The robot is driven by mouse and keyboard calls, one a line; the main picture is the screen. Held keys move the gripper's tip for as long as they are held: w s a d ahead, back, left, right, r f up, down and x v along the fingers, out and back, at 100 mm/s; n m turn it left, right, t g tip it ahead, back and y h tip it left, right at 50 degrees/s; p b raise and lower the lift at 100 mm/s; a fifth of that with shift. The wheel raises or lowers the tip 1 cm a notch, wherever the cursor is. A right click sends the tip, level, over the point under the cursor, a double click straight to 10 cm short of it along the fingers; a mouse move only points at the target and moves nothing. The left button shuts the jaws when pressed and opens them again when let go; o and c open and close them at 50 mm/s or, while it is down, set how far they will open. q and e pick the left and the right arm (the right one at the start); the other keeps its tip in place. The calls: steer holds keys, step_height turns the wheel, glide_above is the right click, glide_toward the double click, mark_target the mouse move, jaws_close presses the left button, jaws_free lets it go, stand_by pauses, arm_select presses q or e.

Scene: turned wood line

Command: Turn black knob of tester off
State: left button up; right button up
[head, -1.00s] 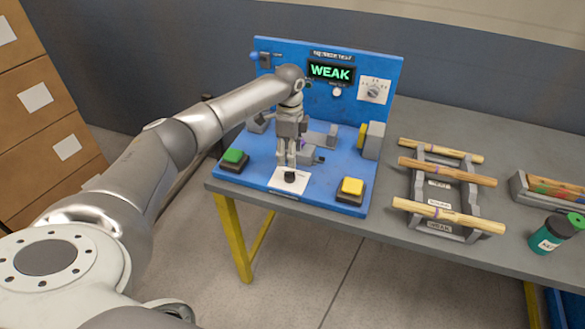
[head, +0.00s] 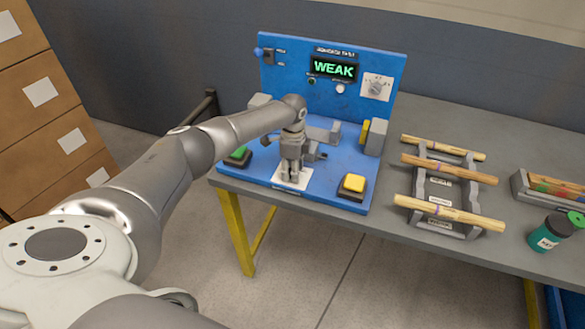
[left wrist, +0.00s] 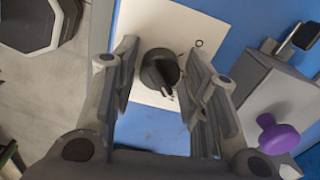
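The black knob (left wrist: 159,70) sits on a white plate (left wrist: 175,28) in the left wrist view, with a small circle mark on the plate near it. In the head view my left gripper covers the knob, and the plate (head: 280,183) shows at the front of the blue tester (head: 325,180). My left gripper (left wrist: 160,88) is open, with one finger on each side of the knob; I cannot tell whether they touch it. In the head view the left gripper (head: 290,179) points down over the plate. The tester's display (head: 334,69) reads WEAK in green. My right gripper is not in view.
A green button (head: 239,154) and a yellow button (head: 353,184) flank the plate. A grey rack (head: 440,187) with wooden sticks stands to the right. A purple knob (left wrist: 278,134) shows in the wrist view.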

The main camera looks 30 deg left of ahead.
arm_select(q)
steer(key=c, duration=0.6)
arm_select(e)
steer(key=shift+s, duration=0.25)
arm_select(q)
steer(key=shift+n, duration=0.4)
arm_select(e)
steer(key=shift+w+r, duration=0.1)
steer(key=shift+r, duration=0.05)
arm_select(q)
steer(key=shift+r+n+p, duration=0.1)
steer(key=shift+n+p, duration=0.55)
steer(key=shift+n, duration=0.35)
steer(key=n+p, duration=0.2)
steer(key=n, duration=0.3)
steer(key=n+p, duration=0.2)
steer(key=n, duration=0.3)
steer(key=shift+n, duration=0.4)
steer(key=n+p, duration=0.1)
steer(key=n, duration=0.3)
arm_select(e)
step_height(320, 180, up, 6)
arm_select(q)
steer(key=shift+n, duration=0.3)
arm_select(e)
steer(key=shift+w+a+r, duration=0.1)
arm_select(q)
steer(key=shift+w, duration=0.1)
